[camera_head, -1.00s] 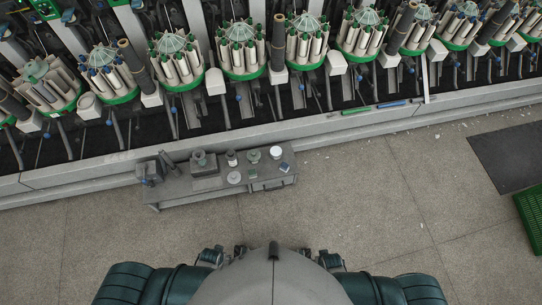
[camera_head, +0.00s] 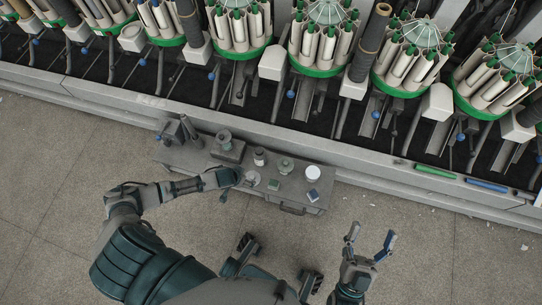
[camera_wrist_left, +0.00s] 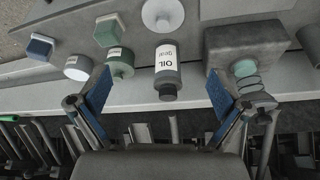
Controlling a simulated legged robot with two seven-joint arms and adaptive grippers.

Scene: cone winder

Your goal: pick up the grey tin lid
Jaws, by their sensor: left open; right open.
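The grey tin lid (camera_head: 252,179) is a pale round disc lying on the grey bench, near its front edge. In the left wrist view the lid (camera_wrist_left: 162,15) shows at the top edge, with a small knob in its middle. My left gripper (camera_head: 234,180) is just left of the lid in the head view, and its fingers partly hide that area. In the left wrist view it is open (camera_wrist_left: 155,88) and empty, with the lid beyond its fingertips. My right gripper (camera_head: 371,237) is open and empty over the floor, right of the bench.
The bench (camera_head: 176,157) also carries an oil bottle (camera_head: 259,157), a white tin (camera_head: 313,173), a green tin (camera_head: 286,166), a green box (camera_head: 274,185), a blue box (camera_head: 312,195) and a grey block (camera_head: 227,152). The winder's ledge (camera_head: 385,180) runs behind. The floor in front is clear.

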